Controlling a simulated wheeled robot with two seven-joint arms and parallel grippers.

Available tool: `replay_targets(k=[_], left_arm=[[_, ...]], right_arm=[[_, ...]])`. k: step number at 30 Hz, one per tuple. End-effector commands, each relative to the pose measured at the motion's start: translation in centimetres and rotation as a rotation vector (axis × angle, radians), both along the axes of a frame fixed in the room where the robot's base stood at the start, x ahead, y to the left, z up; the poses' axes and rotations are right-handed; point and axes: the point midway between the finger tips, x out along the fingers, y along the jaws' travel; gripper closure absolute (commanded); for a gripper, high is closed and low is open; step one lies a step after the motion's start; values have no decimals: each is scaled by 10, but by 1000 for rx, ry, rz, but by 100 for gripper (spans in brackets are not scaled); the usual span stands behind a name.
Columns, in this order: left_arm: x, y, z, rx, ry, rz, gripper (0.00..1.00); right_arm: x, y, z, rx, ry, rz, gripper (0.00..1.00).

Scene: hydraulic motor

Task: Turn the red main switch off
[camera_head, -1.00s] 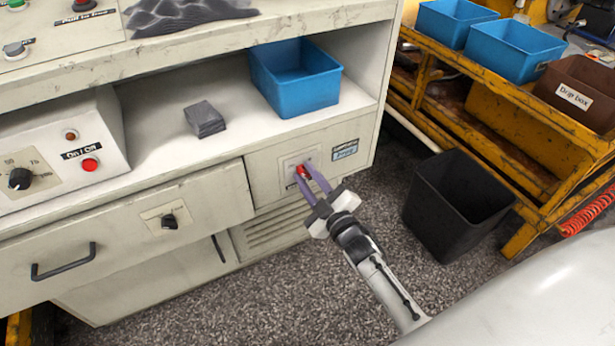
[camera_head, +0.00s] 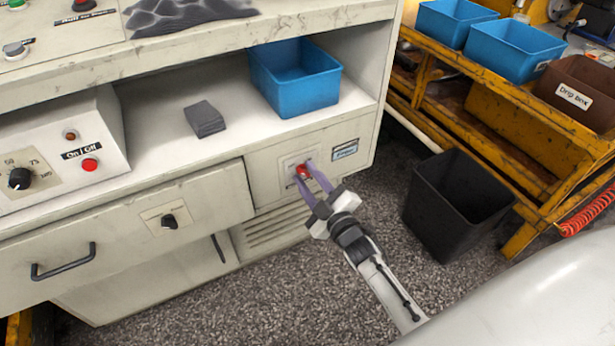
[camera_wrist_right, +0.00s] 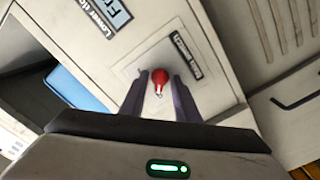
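The red main switch (camera_head: 303,171) is a small red knob on a pale plate on the cabinet's right front panel. In the right wrist view the red knob (camera_wrist_right: 159,76) shows between the fingertips, with a small white mark at its lower end. My right gripper (camera_head: 306,170) is open, with one purple finger on each side of the knob. In the wrist view the gripper (camera_wrist_right: 159,88) shows a small gap between each finger and the knob. My left gripper is in neither view.
A blue bin (camera_head: 295,85) and a stack of grey pads (camera_head: 205,119) sit on the shelf above. A black waste bin (camera_head: 455,205) stands on the floor to the right, beside a yellow rack (camera_head: 525,240). The floor before the switch is clear.

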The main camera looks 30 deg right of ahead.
Motion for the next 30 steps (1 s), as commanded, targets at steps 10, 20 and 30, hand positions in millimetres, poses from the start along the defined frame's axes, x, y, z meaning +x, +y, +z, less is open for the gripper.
replay_targets(k=[10,20,30], left_arm=[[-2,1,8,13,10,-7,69],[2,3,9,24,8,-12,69],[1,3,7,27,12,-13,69]], right_arm=[[-60,0,0,1,5,-1,71],[-100,0,0,0,1,0,71],[-102,0,0,0,1,-1,71]])
